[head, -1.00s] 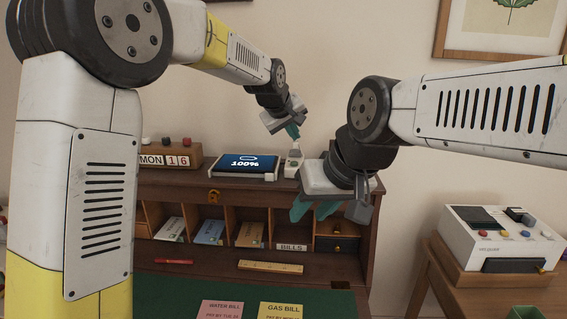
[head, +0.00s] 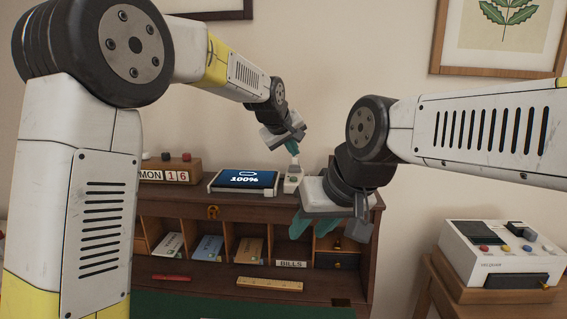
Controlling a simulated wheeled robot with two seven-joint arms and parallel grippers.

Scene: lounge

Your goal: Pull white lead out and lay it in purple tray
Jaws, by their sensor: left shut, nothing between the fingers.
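A white socket block (head: 293,183) stands on top of the desk, right of a device showing 100% (head: 243,180). A small white piece (head: 295,161), perhaps the white lead's plug, rises from the block. My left gripper (head: 292,149) is shut just above it, teal fingers pointing down, with nothing held; whether they touch it I cannot tell. My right gripper (head: 318,228) hangs in front of the desk's right part, its teal fingers partly hidden by its own body. I cannot tell its opening. No purple tray is in view.
The wooden desk (head: 200,206) has pigeonholes with cards and a BILLS label (head: 291,263). A calendar block (head: 168,173) stands left of the device. A red pen (head: 171,278) and a ruler (head: 269,284) lie below. A white machine (head: 500,255) sits on a side table at right.

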